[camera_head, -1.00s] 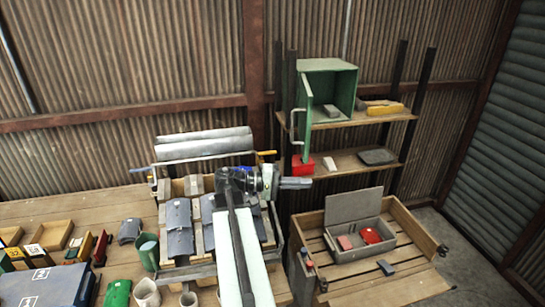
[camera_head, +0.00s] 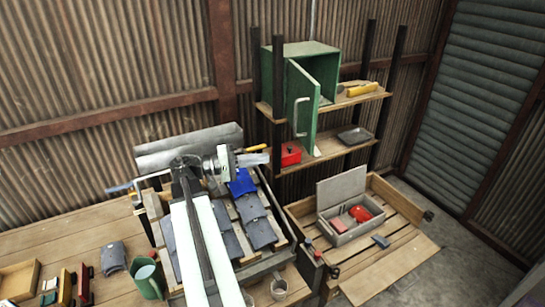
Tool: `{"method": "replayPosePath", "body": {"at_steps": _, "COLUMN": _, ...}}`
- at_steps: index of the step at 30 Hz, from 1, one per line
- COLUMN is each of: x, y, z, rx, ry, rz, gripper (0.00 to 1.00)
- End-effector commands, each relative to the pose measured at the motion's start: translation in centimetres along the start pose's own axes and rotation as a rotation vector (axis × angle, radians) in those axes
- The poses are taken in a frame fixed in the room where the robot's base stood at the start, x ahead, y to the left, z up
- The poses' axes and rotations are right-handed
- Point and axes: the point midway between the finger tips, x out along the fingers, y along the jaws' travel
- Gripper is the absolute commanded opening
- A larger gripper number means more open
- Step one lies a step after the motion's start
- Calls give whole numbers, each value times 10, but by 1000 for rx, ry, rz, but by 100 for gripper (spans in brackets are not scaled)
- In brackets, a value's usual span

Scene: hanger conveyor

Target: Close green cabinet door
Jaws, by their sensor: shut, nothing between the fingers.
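The green cabinet (camera_head: 306,50) stands on the upper shelf of the rack. Its green door (camera_head: 307,92) is partly open and sticks out in front of the shelf. The pale door handle (camera_head: 297,117) faces left towards my side, and part of the cabinet's inside shows to the right of the door. My gripper (camera_head: 262,157) is shut and empty, pointing right. It appears below and left of the handle, apart from the door in the picture.
A red box (camera_head: 290,154) and a dark tray (camera_head: 355,135) sit on the lower shelf, the box near the door's lower end. A yellow object (camera_head: 361,89) lies on the upper shelf. An open wooden crate (camera_head: 408,212) stands below. Roof tiles (camera_head: 259,233) lie under my arm.

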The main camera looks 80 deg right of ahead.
Motion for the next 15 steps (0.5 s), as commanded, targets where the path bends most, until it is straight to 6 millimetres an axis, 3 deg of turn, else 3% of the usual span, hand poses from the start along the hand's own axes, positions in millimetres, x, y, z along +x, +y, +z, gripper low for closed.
{"method": "replayPosePath", "body": {"at_steps": 15, "x": 105, "y": 0, "z": 0, "rx": 0, "ry": 1, "rz": 0, "gripper": 0}}
